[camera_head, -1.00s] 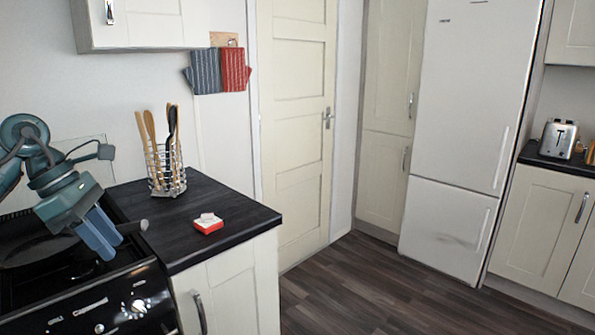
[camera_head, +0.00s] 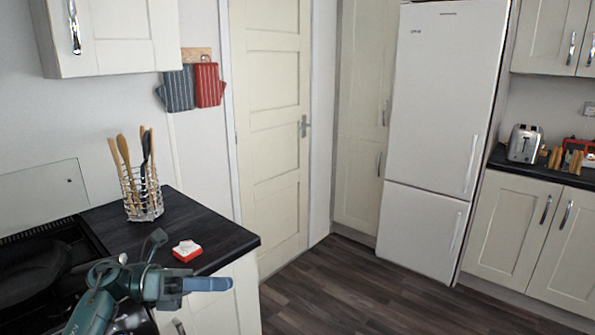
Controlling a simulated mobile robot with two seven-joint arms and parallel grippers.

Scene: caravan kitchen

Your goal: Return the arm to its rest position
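My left gripper (camera_head: 208,284) is at the lower left, in front of the counter's front edge, with its blue fingers pointing right. The fingers overlap in this view, so I cannot tell whether they are open or shut. I see nothing held at the fingertips. My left arm comes in from the bottom left, in front of the stove (camera_head: 30,262). My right arm and its gripper are not in view.
The dark counter (camera_head: 190,215) bears a wire utensil holder (camera_head: 142,196) and a small red-and-white box (camera_head: 187,251), close behind my gripper. A dark pan (camera_head: 35,277) is on the stove. Wooden floor (camera_head: 350,285) is clear before the white fridge (camera_head: 440,120).

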